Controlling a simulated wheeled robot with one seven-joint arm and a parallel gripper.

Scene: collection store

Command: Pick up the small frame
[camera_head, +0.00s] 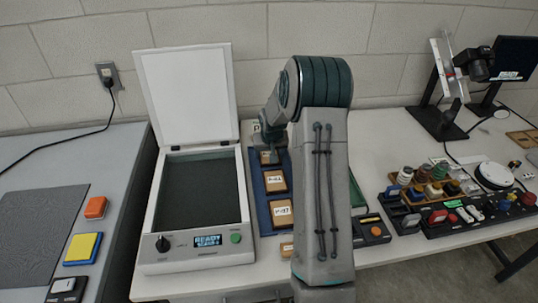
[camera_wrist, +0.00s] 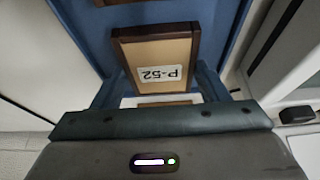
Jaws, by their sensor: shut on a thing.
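In the wrist view, a small frame (camera_wrist: 155,52) with a dark brown wooden border and tan back carries an upside-down "P-52" label. My gripper (camera_wrist: 158,82) has one finger on each side of this frame and is shut on it. The frame looks tilted against the blue tray (camera_wrist: 82,28) beyond; I cannot tell if it still touches it. In the head view, my arm reaches over the far end of the blue tray (camera_head: 262,218) and hides part of it. My gripper (camera_head: 268,140) is small and partly covered there.
Several other labelled frames (camera_head: 282,213) lie in a column in the tray. An open flatbed scanner (camera_head: 197,255) reading "READY" stands close on the left, its lid upright. Colour chips and small tools crowd the table right of my arm. A wall is behind.

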